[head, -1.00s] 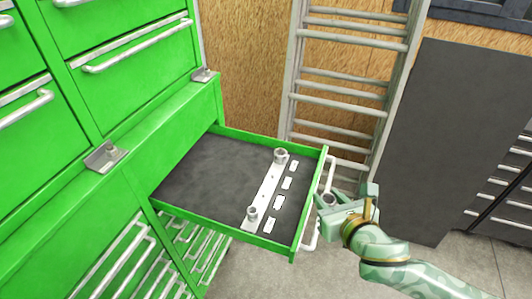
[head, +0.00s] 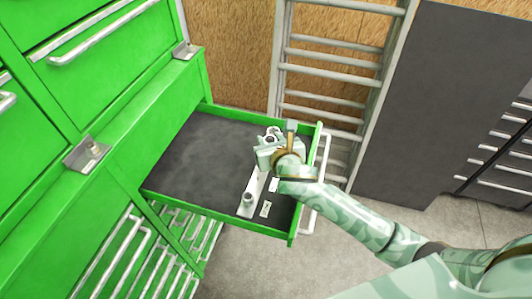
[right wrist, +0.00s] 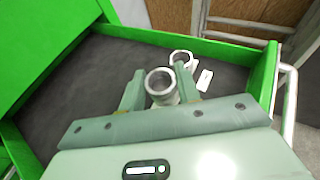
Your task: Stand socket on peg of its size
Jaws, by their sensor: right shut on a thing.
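A pale rail (head: 257,184) lies in the open drawer. A socket stands at its near end (head: 248,197), and a ring-topped socket (head: 272,132) stands at its far end; this one also shows in the right wrist view (right wrist: 181,57). My right gripper (head: 267,146) is over the far half of the rail. In the right wrist view its fingers (right wrist: 160,92) are shut on a grey, open-topped socket (right wrist: 160,80), held roughly upright just short of the far socket. The pegs under the gripper are hidden. My left gripper is not in view.
White labels (head: 265,209) lie along the rail's right side. The green drawer wall (head: 215,216) and its handle (head: 318,180) bound the space. The dark drawer floor (head: 200,160) left of the rail is bare. A ladder (head: 330,90) leans behind.

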